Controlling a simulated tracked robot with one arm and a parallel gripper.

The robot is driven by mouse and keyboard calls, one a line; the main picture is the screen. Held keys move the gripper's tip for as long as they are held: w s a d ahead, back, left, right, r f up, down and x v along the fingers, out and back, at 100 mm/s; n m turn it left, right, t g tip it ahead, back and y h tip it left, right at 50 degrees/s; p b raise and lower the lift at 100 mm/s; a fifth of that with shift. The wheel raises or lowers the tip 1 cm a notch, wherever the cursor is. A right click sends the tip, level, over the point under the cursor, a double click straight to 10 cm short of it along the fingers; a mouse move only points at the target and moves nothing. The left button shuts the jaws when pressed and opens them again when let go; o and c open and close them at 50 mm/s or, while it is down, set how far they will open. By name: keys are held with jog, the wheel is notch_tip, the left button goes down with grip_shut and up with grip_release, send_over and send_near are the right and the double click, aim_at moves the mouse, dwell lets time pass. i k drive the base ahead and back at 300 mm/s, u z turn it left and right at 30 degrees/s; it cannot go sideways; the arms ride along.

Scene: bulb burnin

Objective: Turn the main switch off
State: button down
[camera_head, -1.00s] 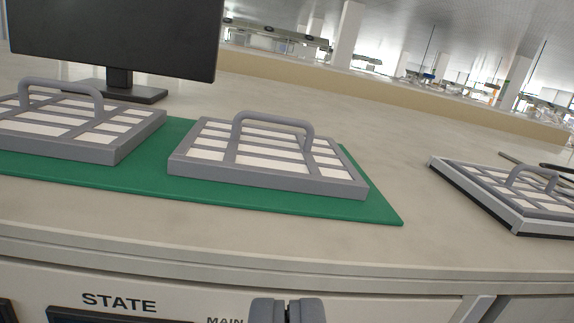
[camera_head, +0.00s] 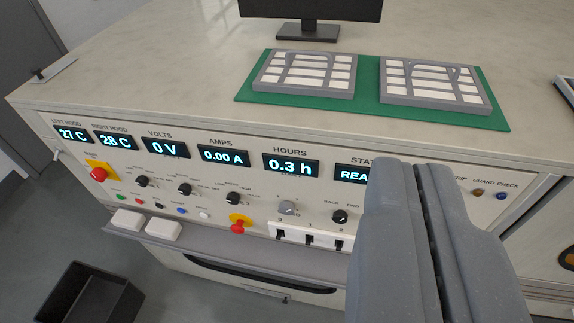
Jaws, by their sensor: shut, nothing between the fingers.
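My gripper (camera_head: 421,168) is shut and empty. Its two grey fingers fill the lower right of the view, in front of the control panel (camera_head: 140,157). They cover the panel just right of the state display (camera_head: 350,172), which reads "REA" before it is cut off.
A red button on a yellow plate (camera_head: 99,174) is at the panel's left. Black knobs (camera_head: 234,198), a grey knob (camera_head: 287,208) and several small switches (camera_head: 310,238) lie between. A shelf (camera_head: 215,246) juts out below. Two grids stand on a green mat (camera_head: 367,98). A dark bin (camera_head: 85,297) is on the floor.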

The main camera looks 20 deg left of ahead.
aim_at(99, 174)
jog(key=u, duration=1.5)
jog(key=k, duration=0.6)
jog(key=u, duration=0.3)
jog(key=i, duration=1.65)
jog(key=z, duration=0.6)
